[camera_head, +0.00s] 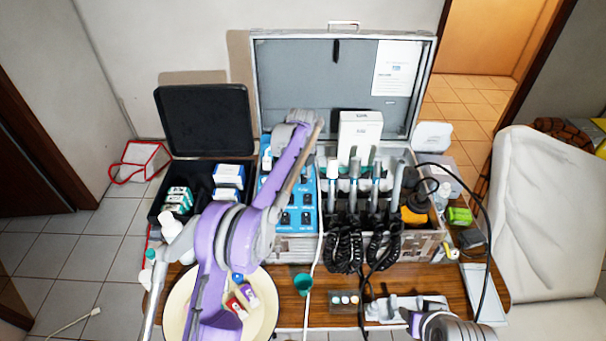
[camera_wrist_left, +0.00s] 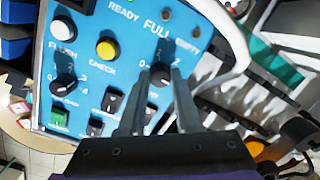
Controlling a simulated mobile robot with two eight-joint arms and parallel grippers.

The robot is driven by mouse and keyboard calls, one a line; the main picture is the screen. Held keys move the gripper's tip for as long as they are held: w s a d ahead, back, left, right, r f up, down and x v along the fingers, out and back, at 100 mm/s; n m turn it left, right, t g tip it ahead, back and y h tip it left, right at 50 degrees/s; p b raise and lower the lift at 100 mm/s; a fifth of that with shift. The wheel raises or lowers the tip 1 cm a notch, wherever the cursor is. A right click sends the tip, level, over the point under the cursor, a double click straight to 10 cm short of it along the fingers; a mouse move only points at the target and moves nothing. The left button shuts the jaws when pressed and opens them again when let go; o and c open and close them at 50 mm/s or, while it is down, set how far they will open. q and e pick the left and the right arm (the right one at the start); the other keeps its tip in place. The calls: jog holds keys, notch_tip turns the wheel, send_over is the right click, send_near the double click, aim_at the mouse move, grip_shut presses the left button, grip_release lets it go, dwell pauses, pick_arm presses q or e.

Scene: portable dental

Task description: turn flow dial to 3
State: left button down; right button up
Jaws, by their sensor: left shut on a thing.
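The blue control panel (camera_wrist_left: 100,60) fills the middle of the left wrist view, and part of it shows in the head view (camera_head: 308,222). A black dial (camera_wrist_left: 160,74) sits below the word FULL, with 0 and 2 readable around it; its flow label is not readable. My left gripper (camera_wrist_left: 158,84) has its two fingers closed about this dial, which hide its lower part. Another black dial (camera_wrist_left: 65,84) stands to the left, with a 0 and a 4 beside it. In the head view my left arm covers much of the panel.
Handpieces with coiled black cords (camera_head: 345,250) stand right of the panel. A cream round tray (camera_head: 268,318) lies on the table in front.

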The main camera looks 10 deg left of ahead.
aim_at(303, 179)
pick_arm(q)
jog(key=c, duration=0.6)
grip_release()
notch_tip(303, 179, up, 11)
jog(key=s, duration=0.1)
jog(key=shift+p, duration=0.3)
jog(key=shift+s+f, duration=0.1)
